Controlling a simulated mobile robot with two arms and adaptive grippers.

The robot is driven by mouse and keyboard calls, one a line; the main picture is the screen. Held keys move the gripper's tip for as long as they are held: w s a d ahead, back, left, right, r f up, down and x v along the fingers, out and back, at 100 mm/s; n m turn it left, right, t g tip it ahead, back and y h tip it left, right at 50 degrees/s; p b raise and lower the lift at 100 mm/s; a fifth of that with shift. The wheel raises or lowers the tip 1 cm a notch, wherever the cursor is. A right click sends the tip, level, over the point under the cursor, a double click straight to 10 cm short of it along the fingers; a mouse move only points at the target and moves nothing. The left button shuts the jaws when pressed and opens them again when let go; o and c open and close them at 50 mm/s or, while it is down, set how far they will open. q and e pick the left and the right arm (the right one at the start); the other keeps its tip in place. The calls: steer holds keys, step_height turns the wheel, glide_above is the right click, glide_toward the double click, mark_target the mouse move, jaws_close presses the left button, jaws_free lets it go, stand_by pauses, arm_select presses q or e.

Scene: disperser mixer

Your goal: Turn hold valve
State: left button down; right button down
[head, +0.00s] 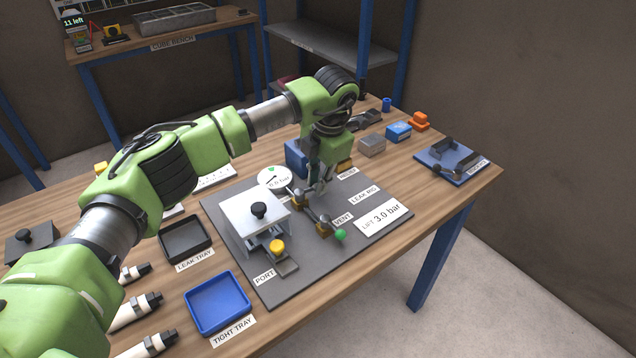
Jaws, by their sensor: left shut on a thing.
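The leak rig board (330,262) lies on the wooden table. The brass hold valve (297,203) is near its middle, beside my left gripper; its label is hidden. My left gripper (314,190) reaches down from above and is shut at the valve's handle, which the fingers mostly hide. The vent valve (323,228) stands nearer the front, with a lever and a green knob (340,235). The round gauge (272,178) behind reads 0.0 bar. My right gripper is out of view.
A white housing with a black knob (258,210) and a yellow-capped part (277,246) stand left of the valves. A black leak tray (185,238) and blue tight tray (217,302) are empty. Small blocks and a blue fixture (450,164) lie right.

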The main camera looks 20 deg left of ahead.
arm_select(q)
steer(key=shift+r, duration=0.1)
steer(key=c, duration=2)
jaws_free()
steer(key=r, duration=0.4)
steer(key=s+d+r, duration=0.1)
steer(key=r, duration=0.6)
steer(key=shift+s+d+r, duration=0.15)
steer(key=shift+d+r, duration=0.2)
steer(key=shift+d, duration=0.05)
